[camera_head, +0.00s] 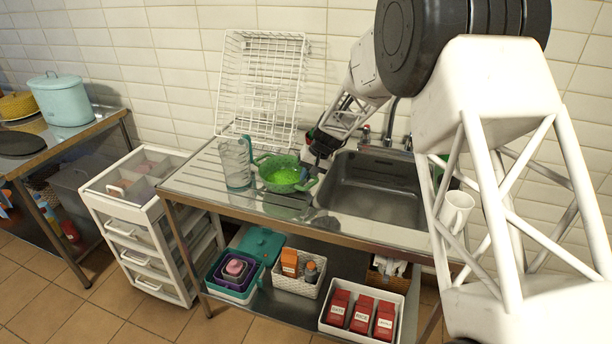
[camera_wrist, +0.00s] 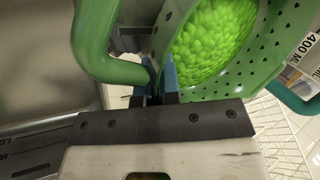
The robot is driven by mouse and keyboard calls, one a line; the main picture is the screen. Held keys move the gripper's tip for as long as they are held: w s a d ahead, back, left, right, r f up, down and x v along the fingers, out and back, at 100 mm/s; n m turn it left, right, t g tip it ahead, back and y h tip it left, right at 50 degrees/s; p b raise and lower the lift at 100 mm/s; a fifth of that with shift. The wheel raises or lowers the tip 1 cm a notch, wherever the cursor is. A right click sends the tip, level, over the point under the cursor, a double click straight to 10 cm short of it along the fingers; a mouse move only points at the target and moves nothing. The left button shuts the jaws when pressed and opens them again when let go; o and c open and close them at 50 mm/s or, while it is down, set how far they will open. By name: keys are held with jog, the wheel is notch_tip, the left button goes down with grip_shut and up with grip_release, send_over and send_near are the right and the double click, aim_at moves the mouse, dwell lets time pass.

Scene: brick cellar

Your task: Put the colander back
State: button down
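The green colander (camera_head: 281,173), holding bright green granules, is on the left part of the steel counter (camera_head: 205,180), left of the sink. I cannot tell whether it touches the dark flat thing (camera_head: 288,207) below it. My gripper (camera_head: 313,168) is at its right side. In the wrist view, the colander (camera_wrist: 275,70) fills the upper right, and its looped handle (camera_wrist: 90,45) curves in from the left. My gripper's blue fingertips (camera_wrist: 160,85) are close together around the handle's end at the rim. They look shut on it; the exact contact is partly hidden.
A clear measuring jug (camera_head: 236,166) stands close left of the colander. A white wire rack (camera_head: 262,95) leans on the wall behind. The sink (camera_head: 370,188) lies to the right, with a white mug (camera_head: 456,210) beyond. Boxes fill the lower shelf.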

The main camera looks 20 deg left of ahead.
jog(key=shift+f, duration=0.1)
jog(key=c, duration=1.3)
grip_release()
jog(key=shift+c, duration=0.2)
jog(key=v, duration=1.2)
